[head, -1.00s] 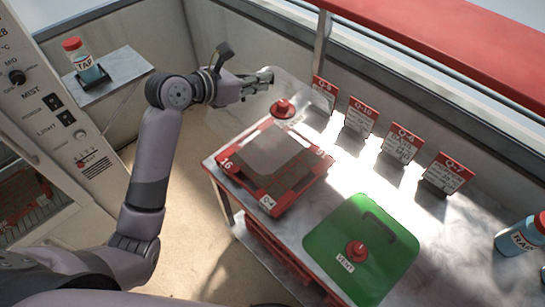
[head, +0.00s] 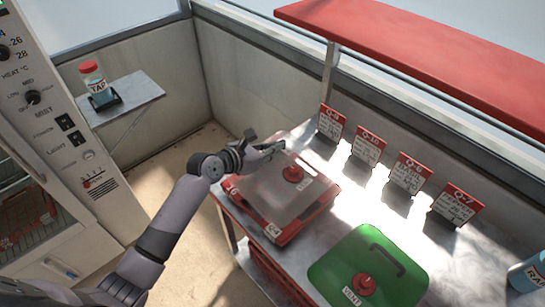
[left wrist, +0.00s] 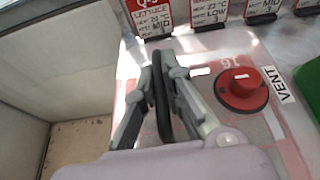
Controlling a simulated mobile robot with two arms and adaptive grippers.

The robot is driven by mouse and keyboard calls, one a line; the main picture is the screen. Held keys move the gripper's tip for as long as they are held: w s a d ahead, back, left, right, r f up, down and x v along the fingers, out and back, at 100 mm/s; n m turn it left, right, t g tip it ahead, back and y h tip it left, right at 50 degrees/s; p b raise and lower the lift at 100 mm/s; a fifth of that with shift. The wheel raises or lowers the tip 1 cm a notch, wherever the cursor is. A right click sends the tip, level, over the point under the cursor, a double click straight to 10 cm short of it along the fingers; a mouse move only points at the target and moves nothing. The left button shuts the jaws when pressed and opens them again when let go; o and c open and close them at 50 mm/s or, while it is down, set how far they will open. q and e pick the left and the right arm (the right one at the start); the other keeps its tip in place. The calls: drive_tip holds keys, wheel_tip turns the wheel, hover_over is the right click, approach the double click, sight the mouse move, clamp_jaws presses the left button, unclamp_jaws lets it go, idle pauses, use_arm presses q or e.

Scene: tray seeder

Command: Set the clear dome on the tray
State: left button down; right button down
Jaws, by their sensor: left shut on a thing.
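The clear dome (head: 262,188), see-through with a red vent knob (head: 292,173), is over the red seed tray (head: 300,229) on the bench. It looks roughly lined up with the tray; I cannot tell whether its rim touches all round. My left gripper (head: 272,149) is at the dome's far side, shut on its dark handle. In the left wrist view the fingers (left wrist: 160,82) close around the dark handle bar, with the red knob (left wrist: 241,90) to the right. My right gripper is not in view.
A green lid (head: 345,268) with its own handle and red knob lies nearer on the bench. Several red-topped cards (head: 408,174) stand along the back. A blue bottle (head: 528,272) is at the right edge. A small shelf (head: 130,98) at left holds another bottle (head: 94,80).

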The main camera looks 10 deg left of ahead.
use_arm(q)
wheel_tip(320, 180, down, 4)
drive_tip(key=shift+r, duration=0.15)
drive_tip(key=c, duration=1.7)
unclamp_jaws()
drive_tip(key=v, duration=1.2)
